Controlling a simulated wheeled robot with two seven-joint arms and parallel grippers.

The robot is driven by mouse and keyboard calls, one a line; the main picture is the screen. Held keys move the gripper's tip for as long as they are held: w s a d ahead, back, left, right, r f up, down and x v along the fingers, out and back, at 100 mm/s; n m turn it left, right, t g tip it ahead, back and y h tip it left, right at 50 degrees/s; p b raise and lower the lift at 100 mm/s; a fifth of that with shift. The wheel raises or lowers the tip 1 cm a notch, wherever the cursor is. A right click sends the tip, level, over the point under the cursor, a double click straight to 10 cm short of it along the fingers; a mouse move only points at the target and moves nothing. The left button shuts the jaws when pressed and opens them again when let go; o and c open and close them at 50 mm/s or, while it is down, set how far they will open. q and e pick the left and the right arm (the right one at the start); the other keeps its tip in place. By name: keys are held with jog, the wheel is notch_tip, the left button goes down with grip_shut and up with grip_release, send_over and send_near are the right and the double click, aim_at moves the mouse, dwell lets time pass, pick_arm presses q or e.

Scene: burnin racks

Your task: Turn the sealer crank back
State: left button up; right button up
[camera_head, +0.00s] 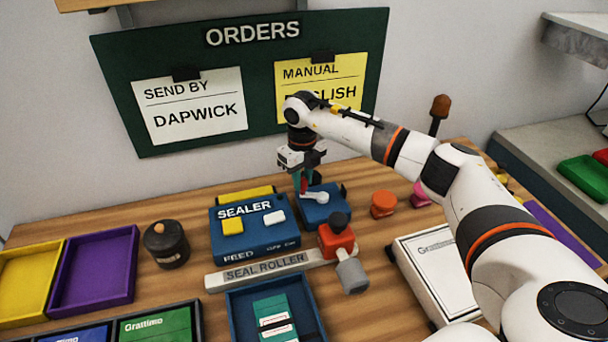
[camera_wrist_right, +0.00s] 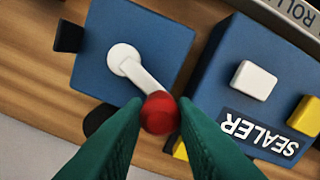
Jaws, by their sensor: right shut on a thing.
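The sealer crank is a light grey arm (camera_wrist_right: 137,72) with a red knob (camera_wrist_right: 160,113), turning on a blue block (camera_wrist_right: 95,60). In the head view the crank arm (camera_head: 314,197) lies on the blue block (camera_head: 326,212) right of the sealer (camera_head: 254,228). My right gripper (camera_head: 303,189) reaches down over the block. In the wrist view its green fingers (camera_wrist_right: 160,118) are shut on the red knob, one on each side. The sealer is a blue box with a yellow button (camera_head: 232,227) and a white button (camera_head: 275,217). My left gripper is not in view.
The seal roller bar (camera_head: 262,270) with a red block (camera_head: 337,240) lies in front of the sealer. A blue tray (camera_head: 238,312) is nearer. A dark pot (camera_head: 166,244) and a purple tray (camera_head: 125,285) stand left. A white box (camera_head: 432,270) and orange stamp (camera_head: 383,205) stand right.

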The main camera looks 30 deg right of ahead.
jog(key=shift+s+a+n+b, duration=0.2)
jog(key=shift+s+n, duration=0.25)
jog(key=shift+n, duration=0.6)
jog(key=shift+s+a+n+b, duration=0.2)
jog(key=shift+s+n, duration=0.25)
jog(key=shift+n, duration=0.6)
jog(key=o, duration=1)
jog(key=shift+r+b, duration=0.9)
jog(key=shift+r, duration=5.15)
